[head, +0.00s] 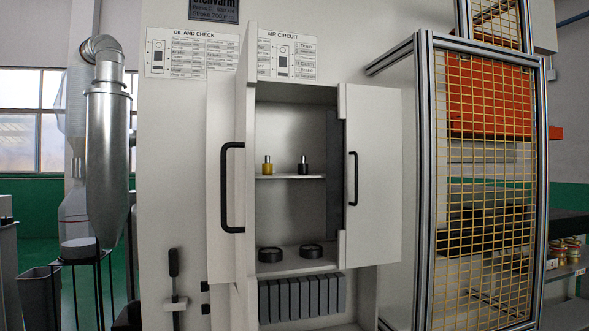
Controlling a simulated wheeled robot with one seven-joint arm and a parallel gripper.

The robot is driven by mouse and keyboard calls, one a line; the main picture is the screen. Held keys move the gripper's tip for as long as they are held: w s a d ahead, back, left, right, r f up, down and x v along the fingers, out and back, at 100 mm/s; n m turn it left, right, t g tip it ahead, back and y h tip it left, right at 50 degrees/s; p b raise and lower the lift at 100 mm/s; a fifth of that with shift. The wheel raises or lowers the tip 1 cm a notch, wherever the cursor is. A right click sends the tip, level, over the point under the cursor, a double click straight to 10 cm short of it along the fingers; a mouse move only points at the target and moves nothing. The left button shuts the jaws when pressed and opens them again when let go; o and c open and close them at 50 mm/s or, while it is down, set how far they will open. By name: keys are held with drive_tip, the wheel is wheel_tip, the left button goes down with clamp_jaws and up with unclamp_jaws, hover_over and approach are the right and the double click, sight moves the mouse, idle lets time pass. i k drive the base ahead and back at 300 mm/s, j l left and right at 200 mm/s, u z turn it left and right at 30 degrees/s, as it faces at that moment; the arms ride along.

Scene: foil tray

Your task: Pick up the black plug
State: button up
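The black plug (303,167) stands upright on the small upper shelf (290,177) inside an open cabinet, in the head view. It is a short dark cylinder with a thinner, lighter pin on top. A similar yellow plug (267,166) stands to its left on the same shelf, with a gap between them. My gripper is not in view, so its place and state do not show.
The cabinet's left door (245,170) and right door (372,175) stand open at the sides, each with a black handle. Two dark round pieces, left (271,254) and right (311,251), lie on the lower shelf. A yellow mesh guard (485,180) stands at right.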

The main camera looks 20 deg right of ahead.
sight(303, 167)
drive_tip(key=i+l+u, duration=0.35)
drive_tip(key=l, duration=0.3)
drive_tip(key=i+l+u, duration=0.15)
drive_tip(key=l, duration=0.15)
drive_tip(key=i+l+u, duration=0.15)
drive_tip(key=l, duration=0.2)
drive_tip(key=k, duration=0.05)
